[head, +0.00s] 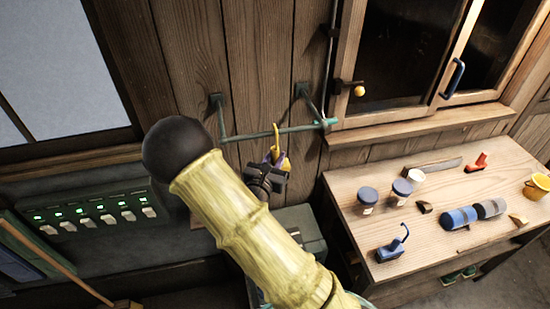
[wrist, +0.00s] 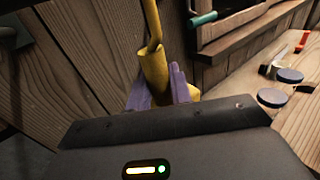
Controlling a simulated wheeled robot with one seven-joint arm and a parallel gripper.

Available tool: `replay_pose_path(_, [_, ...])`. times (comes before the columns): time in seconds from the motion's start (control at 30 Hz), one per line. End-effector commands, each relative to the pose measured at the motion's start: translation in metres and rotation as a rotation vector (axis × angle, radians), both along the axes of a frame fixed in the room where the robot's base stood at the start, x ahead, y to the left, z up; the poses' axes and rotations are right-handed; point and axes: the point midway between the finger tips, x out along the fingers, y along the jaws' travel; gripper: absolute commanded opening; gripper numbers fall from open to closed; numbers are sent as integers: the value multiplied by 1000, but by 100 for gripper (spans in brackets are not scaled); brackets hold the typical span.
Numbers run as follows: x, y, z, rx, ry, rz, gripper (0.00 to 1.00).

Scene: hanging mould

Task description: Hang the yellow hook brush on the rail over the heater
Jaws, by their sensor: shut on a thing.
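My gripper (head: 272,160) is shut on the yellow hook brush (head: 276,141), just below the green rail (head: 242,136) on the plank wall. In the head view the brush's hook rises across the rail's line; I cannot tell whether it is over the rail or in front of it. In the wrist view the purple fingers (wrist: 160,88) clasp the yellow brush (wrist: 152,65), whose stem runs up out of the frame. A green bar end, apparently the rail's (wrist: 203,18), shows to its right. My arm hides part of the area below.
A dark green box (head: 300,226), perhaps the heater, stands below the rail. On the right, a wooden table (head: 345,200) holds jars, rolls, a yellow cup (head: 537,187) and a blue hooked item (head: 390,250). A window frame with a yellow knob (head: 359,91) adjoins the rail.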

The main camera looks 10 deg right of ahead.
Motion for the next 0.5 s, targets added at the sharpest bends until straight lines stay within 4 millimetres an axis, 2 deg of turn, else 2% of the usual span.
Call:
replay_pose_path(0.03, [0,0,0,-1,-1,0,23])
replay_pose_path(0.13, [0,0,0,0,0,0,43])
replay_pose_path(0.17, [0,0,0,0,0,0,46])
replay_pose_path(0.5, [-2,2,-1,1,1,1,46])
